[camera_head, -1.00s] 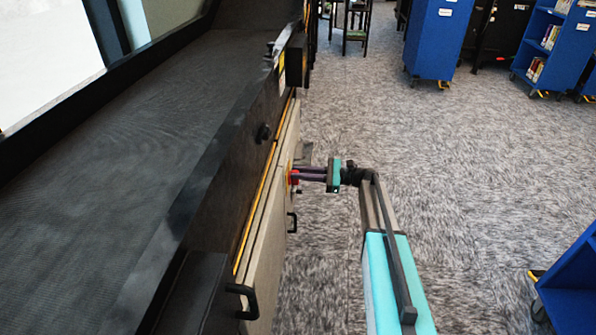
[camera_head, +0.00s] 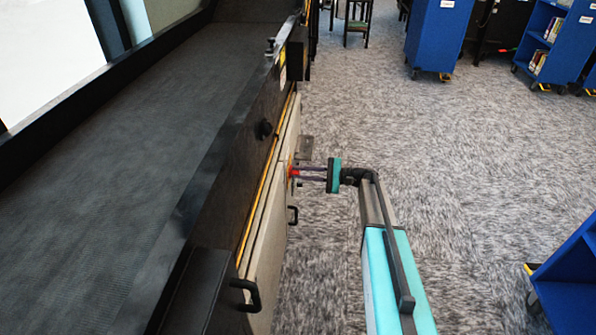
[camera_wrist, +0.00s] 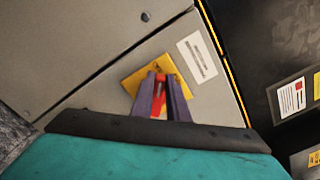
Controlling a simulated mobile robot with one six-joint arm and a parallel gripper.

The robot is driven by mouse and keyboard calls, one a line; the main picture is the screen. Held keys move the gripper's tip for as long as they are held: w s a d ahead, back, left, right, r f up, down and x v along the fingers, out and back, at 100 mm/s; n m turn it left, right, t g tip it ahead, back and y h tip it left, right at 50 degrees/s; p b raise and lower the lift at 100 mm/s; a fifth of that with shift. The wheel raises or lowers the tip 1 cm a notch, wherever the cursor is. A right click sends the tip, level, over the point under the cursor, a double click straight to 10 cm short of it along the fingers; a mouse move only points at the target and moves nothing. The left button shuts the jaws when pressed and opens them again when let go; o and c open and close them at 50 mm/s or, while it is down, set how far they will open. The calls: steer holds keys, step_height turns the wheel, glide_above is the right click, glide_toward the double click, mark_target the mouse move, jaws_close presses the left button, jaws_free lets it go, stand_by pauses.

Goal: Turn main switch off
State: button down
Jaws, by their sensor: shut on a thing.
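The main switch is a red handle (camera_wrist: 160,88) on a yellow plate (camera_wrist: 131,82) on the grey cabinet side of the sorter. In the wrist view the red handle lies between the two dark purple fingers of my gripper (camera_wrist: 160,92), which is shut on it. The fingers hide part of the handle, so its exact angle is hard to tell. In the head view my gripper (camera_head: 304,173) reaches left to the cabinet, and a small bit of the red switch (camera_head: 293,171) shows at its fingertips.
The black conveyor belt (camera_head: 130,150) runs along the left. Black door handles (camera_head: 248,294) stick out from the cabinet (camera_head: 270,265) below the switch. Blue carts (camera_head: 438,40) stand at the back right, and another blue cart (camera_head: 570,275) is at the lower right. Carpet between is clear.

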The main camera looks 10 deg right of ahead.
steer(key=shift+f+n+b, duration=0.3)
steer(key=shift+n+b, duration=0.15)
steer(key=shift+n, duration=0.9)
steer(key=shift+f+n+b, duration=0.35)
steer(key=shift+n+b, duration=0.05)
steer(key=shift+n, duration=0.9)
steer(key=shift+f+n+b, duration=0.3)
steer(key=shift+n+b, duration=0.15)
steer(key=shift+n, duration=0.9)
steer(key=c, duration=1.7)
jaws_free()
steer(key=shift+s, duration=0.1)
steer(key=shift+s, duration=0.1)
